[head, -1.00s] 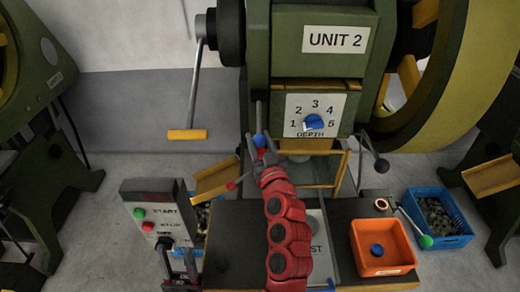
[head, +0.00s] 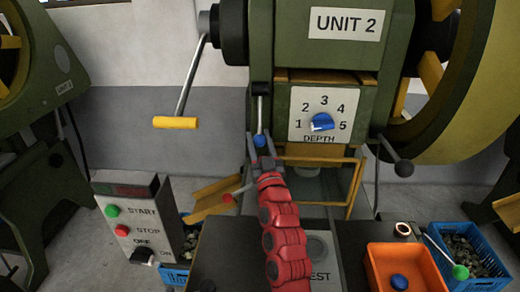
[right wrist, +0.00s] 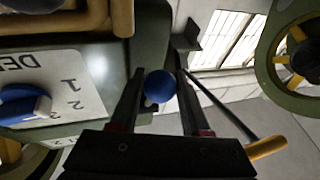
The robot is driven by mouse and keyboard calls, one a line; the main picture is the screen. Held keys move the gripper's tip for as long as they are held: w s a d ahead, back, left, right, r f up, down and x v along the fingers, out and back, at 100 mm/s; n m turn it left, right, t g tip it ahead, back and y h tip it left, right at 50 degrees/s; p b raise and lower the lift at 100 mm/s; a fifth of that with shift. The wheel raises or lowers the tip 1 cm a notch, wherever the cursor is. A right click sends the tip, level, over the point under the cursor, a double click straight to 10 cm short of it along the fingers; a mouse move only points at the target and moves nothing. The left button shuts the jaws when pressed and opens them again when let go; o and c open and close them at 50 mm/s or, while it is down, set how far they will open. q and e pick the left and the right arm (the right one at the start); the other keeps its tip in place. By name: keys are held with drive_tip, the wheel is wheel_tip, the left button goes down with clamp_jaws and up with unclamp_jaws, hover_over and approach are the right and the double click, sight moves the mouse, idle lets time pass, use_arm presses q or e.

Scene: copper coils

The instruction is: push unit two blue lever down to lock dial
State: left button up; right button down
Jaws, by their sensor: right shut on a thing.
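The blue lever on the press marked UNIT 2 (head: 346,23) is a metal rod with a blue ball (head: 260,141) at its lower end. The rod hangs down from a dark mount left of the dial plate. My right gripper (head: 262,150) is shut on the blue ball from below. In the right wrist view the blue ball (right wrist: 159,86) sits between the two fingers. My red right arm comes up from below. My left gripper is not in view.
A crank with a yellow handle (head: 175,122) hangs at the left. A START/STOP control box (head: 140,220) stands lower left. A red-tipped lever (head: 229,197) is close to my right gripper. An orange bin (head: 395,250) and a blue crate (head: 490,272) stand lower right.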

drive_tip(key=shift+w+f+b, duration=0.35)
drive_tip(key=shift+w, duration=0.35)
drive_tip(key=shift+w+b, duration=0.3)
drive_tip(key=shift+w, duration=0.25)
drive_tip(key=shift+r, duration=0.1)
drive_tip(key=shift+c, duration=1.9)
unclamp_jaws()
drive_tip(key=shift+w+d, duration=0.1)
